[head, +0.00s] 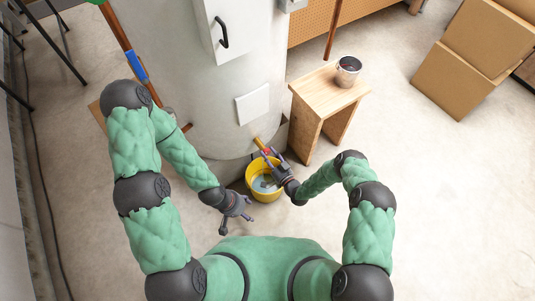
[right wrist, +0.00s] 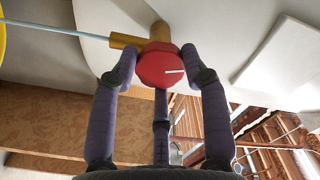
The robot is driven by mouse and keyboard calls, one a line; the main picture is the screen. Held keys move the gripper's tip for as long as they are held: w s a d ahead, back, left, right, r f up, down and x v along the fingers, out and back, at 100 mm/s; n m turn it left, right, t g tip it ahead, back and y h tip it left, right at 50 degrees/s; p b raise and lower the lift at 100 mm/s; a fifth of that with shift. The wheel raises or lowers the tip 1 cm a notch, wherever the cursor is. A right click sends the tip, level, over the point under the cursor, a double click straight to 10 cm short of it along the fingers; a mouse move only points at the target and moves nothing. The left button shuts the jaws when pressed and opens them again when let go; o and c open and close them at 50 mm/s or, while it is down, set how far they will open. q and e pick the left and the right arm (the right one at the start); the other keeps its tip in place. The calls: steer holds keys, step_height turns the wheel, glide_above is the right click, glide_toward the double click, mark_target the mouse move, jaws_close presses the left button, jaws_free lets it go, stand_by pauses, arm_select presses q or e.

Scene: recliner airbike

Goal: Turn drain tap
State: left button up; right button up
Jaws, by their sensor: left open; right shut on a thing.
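The drain tap has a brass body (head: 259,143) low on the front of a big pale tank. Its red octagonal knob (right wrist: 160,66) has a white mark pointing right in the right wrist view. My right gripper (head: 268,154) is shut on the red knob, with fingers on both its sides and one below it in the wrist view. A thin pale-blue stream (right wrist: 60,28) runs from the brass spout. A yellow bucket (head: 252,190) with bluish liquid stands on the floor below the tap. My left gripper (head: 240,214) is open and empty, left of and lower than the bucket.
The tank (head: 190,75) fills the upper middle. A wooden stool (head: 318,95) with a metal can (head: 348,70) stands right of it. Cardboard boxes (head: 463,78) are at the far right. A copper pipe (head: 125,45) runs along the tank's left. Floor at right is clear.

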steer(key=shift+m, duration=1.6)
steer(key=o, duration=0.6)
steer(key=shift+m, duration=0.3)
steer(key=shift+c, duration=0.2)
steer(key=shift+s+d, duration=0.1)
steer(key=v, duration=0.5)
